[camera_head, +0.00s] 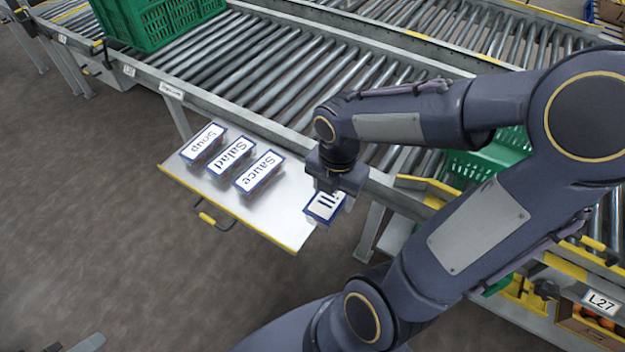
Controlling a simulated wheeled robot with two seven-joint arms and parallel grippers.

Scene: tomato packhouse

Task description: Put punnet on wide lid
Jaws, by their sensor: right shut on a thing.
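My right gripper (334,185) points down at the right end of the metal shelf (216,197). It is shut on a small blue-edged box (323,207) with a white label. The gripper hides part of the label, and only the letters "ill" can be read. I cannot tell whether this box touches the shelf. Three similar boxes stand in a row to the left, labelled Soup (203,142), Salad (230,157) and Sauce (259,172). I cannot make out a punnet or a wide lid by name. My left gripper is not in view.
A roller conveyor (270,75) runs behind the shelf, with a green crate (158,22) at its upper left. Another green crate (480,160) is partly hidden behind my right arm. The shelf has a yellow front edge (228,208). Its front middle is bare.

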